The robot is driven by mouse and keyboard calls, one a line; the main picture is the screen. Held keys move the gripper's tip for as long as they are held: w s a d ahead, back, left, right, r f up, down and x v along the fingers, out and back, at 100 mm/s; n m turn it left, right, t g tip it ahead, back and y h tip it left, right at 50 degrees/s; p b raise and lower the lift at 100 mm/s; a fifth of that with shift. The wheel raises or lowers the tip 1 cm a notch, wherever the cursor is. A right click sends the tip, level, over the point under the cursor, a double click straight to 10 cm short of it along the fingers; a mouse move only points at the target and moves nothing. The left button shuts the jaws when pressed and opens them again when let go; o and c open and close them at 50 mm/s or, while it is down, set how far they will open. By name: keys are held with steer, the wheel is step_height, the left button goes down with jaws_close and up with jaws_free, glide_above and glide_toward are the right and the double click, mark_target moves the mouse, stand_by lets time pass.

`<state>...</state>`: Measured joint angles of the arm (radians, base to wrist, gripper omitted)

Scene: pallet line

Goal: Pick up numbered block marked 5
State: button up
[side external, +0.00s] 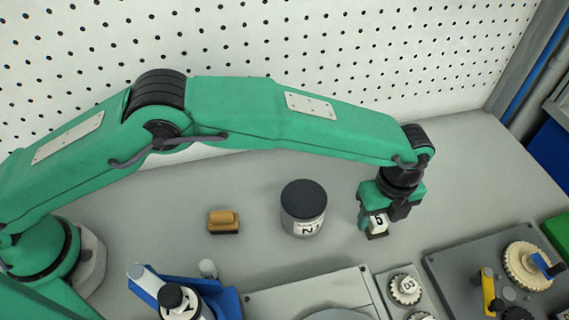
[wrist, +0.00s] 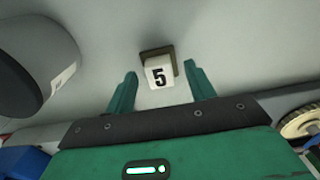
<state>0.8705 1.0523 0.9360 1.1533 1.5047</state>
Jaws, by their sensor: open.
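The block marked 5 (wrist: 158,77) is white with a black numeral. In the wrist view it lies between and just beyond the tips of my open gripper (wrist: 158,80), with a gap on each side. A dark brown base (wrist: 158,54) shows at the block. In the side view the block (side external: 378,222) is below my gripper (side external: 377,226), partly hidden by the green fingers, on the grey table.
A dark-lidded canister (side external: 303,208) stands to the left of the gripper, and a brown-orange block (side external: 224,221) lies farther left. A grey plate with a cream gear (side external: 528,266) is at the right front. A pegboard wall (side external: 330,60) rises behind.

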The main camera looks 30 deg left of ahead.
mark_target(379, 219)
steer(key=shift+f, duration=0.7)
steer(key=c, duration=0.8)
steer(key=shift+r, duration=0.2)
steer(key=shift+r, duration=0.5)
step_height(379, 219, up, 3)
steer(key=shift+r, duration=0.1)
steer(key=s+r, duration=0.2)
steer(key=s, duration=0.1)
steer(key=s+d+r, duration=0.1)
steer(key=s+r, duration=0.1)
steer(key=s, duration=0.2)
steer(key=s+r, duration=0.2)
steer(key=s, duration=0.2)
steer(key=shift+s+d+r, duration=0.25)
steer(key=shift+d, duration=0.15)
